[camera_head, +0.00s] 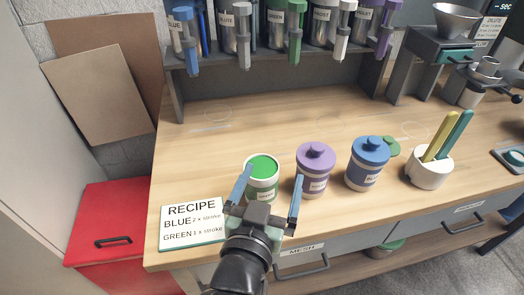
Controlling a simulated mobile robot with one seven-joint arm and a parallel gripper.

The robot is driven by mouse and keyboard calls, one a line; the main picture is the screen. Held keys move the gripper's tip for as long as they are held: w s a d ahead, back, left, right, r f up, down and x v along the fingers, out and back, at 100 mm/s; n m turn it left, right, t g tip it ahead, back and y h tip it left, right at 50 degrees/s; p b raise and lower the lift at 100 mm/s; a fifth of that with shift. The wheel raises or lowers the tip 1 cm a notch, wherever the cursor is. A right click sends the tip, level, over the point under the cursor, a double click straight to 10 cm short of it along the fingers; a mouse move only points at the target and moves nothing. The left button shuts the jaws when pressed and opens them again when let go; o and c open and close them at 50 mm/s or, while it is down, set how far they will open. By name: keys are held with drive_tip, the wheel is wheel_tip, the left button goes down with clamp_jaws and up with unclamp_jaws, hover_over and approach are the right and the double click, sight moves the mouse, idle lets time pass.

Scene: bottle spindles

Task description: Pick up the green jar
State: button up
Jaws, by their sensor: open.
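The green jar (262,180) stands upright on the wooden counter near its front edge. The jar shows between and beyond the fingers. I cannot tell whether either finger touches it. The gripper's palm hides the jar's lowest part.
A purple jar (315,168) stands close on the right, then a blue jar (367,163) and a white cup (429,171) with two sticks. A recipe card (192,224) lies at left. Dispensers hang over the back shelf. The counter (270,115) behind the jars is mostly clear.

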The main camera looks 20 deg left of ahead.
sight(256, 193)
drive_tip(key=s+f+g+p, duration=0.1)
drive_tip(key=s+p, duration=0.1)
drive_tip(key=s+a+f+g+p, duration=0.1)
drive_tip(key=s+p, duration=0.1)
drive_tip(key=p, duration=0.1)
drive_tip(key=s+a+f+g+p, duration=0.1)
drive_tip(key=s+p, duration=0.1)
drive_tip(key=shift+s+a+f+n, duration=0.2)
drive_tip(key=shift+s+f+n, duration=0.05)
drive_tip(key=shift+s+n, duration=0.15)
drive_tip(key=shift+s+f+p, duration=0.15)
drive_tip(key=shift+f+p, duration=0.15)
drive_tip(key=shift+p, duration=0.05)
drive_tip(key=x, duration=0.7)
drive_tip(key=shift+a+f+p, duration=0.15)
drive_tip(key=shift+f+p, duration=0.1)
drive_tip(key=shift+p, duration=0.05)
drive_tip(key=shift+w, duration=0.7)
drive_tip(key=w, duration=0.1)
drive_tip(key=w+p, duration=0.1)
drive_tip(key=w, duration=0.1)
drive_tip(key=shift+w+a+f, duration=0.1)
drive_tip(key=shift+w+f, duration=0.05)
drive_tip(key=shift+f, duration=0.1)
drive_tip(key=shift+w+a+f, duration=0.1)
drive_tip(key=shift+w+f, duration=0.15)
drive_tip(key=shift+w, duration=0.25)
